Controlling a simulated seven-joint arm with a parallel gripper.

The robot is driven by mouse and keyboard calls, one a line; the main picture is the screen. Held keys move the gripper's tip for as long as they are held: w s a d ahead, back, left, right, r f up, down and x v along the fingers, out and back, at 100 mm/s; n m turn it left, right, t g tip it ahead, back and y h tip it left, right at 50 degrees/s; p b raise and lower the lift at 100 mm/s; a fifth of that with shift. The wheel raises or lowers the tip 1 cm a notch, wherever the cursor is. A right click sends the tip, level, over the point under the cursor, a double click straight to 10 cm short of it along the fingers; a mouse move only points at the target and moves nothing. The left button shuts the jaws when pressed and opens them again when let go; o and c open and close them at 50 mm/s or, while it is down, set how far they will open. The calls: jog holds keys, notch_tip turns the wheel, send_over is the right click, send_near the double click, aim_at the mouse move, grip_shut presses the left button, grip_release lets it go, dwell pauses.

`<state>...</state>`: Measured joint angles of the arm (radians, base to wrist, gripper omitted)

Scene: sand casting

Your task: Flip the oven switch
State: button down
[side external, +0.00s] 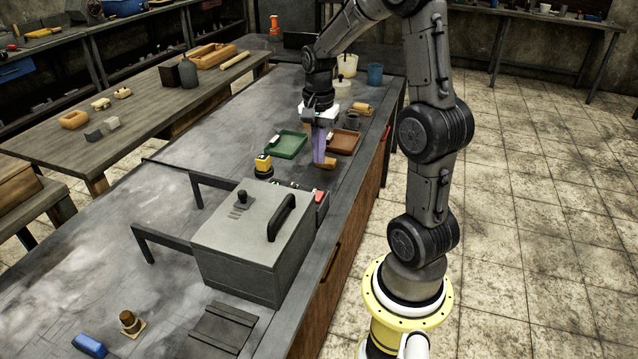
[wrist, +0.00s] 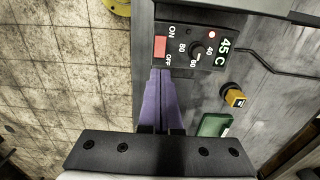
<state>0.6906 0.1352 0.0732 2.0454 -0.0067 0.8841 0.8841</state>
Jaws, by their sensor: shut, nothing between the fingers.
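The oven (side external: 245,245) is a grey box with a black handle on the bench. Its control panel faces my gripper in the wrist view (wrist: 215,65). The red oven switch (wrist: 160,48) sits on the panel between the ON and OFF labels; I cannot tell which way it is tipped. It also shows in the side view (side external: 320,196). My gripper (side external: 319,163) points down beyond the panel side of the oven. Its purple fingers are shut and empty. In the wrist view the fingertips (wrist: 160,71) appear just below the switch; the side view shows them apart from it.
The panel has a dial (wrist: 197,53), a small red light and a display reading 45 C. A yellow-and-black button (side external: 263,165), a green tray (side external: 287,145) and a brown tray (side external: 344,142) are nearby. Black rails (side external: 165,238) stand left of the oven.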

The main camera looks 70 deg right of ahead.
aim_at(319, 193)
notch_tip(319, 193, down, 9)
jog(key=shift+f, duration=0.15)
dwell(0.4)
jog(key=shift+f, duration=0.2)
